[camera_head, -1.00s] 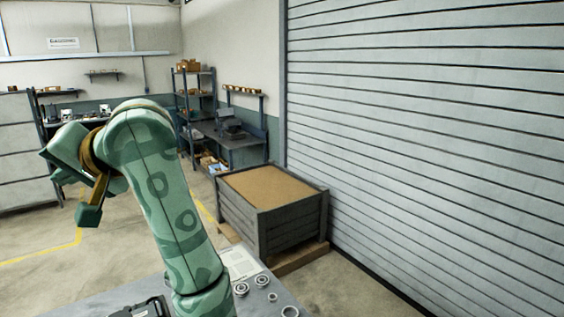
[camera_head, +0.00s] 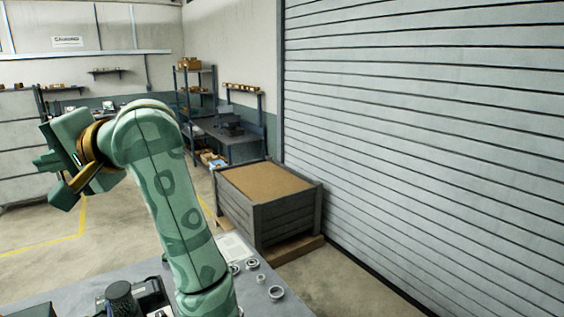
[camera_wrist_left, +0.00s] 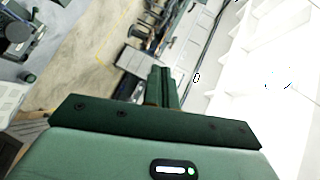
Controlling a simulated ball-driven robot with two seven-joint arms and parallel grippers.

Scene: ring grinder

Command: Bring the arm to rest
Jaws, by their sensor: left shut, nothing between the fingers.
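My left arm rises from the bottom of the head view and bends over at the top left. Its left gripper (camera_head: 62,190) hangs at the end of the arm, up in the air, well above the table. In the left wrist view the left gripper (camera_wrist_left: 162,88) shows its green fingers pressed together, with nothing between them. My right gripper is in neither view.
A grey table (camera_head: 60,300) below the arm holds several metal rings (camera_head: 276,293), a white sheet (camera_head: 234,248) and a dark machine (camera_head: 122,298). Behind stands a grey crate (camera_head: 285,220) on a pallet. Shelves (camera_head: 195,95) and a roller door (camera_head: 430,130) lie further off. The air around the gripper is clear.

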